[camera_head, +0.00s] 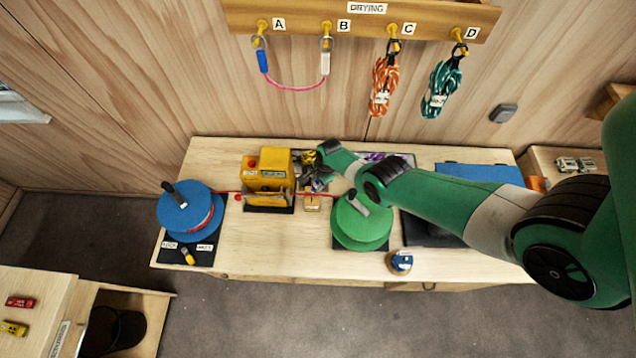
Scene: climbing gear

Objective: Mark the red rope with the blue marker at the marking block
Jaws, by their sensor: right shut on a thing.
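The red rope (318,195) runs from the blue reel (180,214) on the left, through the yellow machine (269,172), to the green reel (352,230). A small tan block (312,203), which looks like the marking block, sits at the rope between the machine and the green reel. My right gripper (316,184) is just above and behind this block, pointing down. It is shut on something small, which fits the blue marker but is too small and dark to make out. I cannot tell whether it touches the rope. My left gripper is not in view.
A round blue-topped item (399,262) stands at the table's front edge. A yellow item (187,256) lies on the left black mat. A wall rack (360,20) marked DRYING holds a sling and rope bundles above. My right arm covers much of the table's right side.

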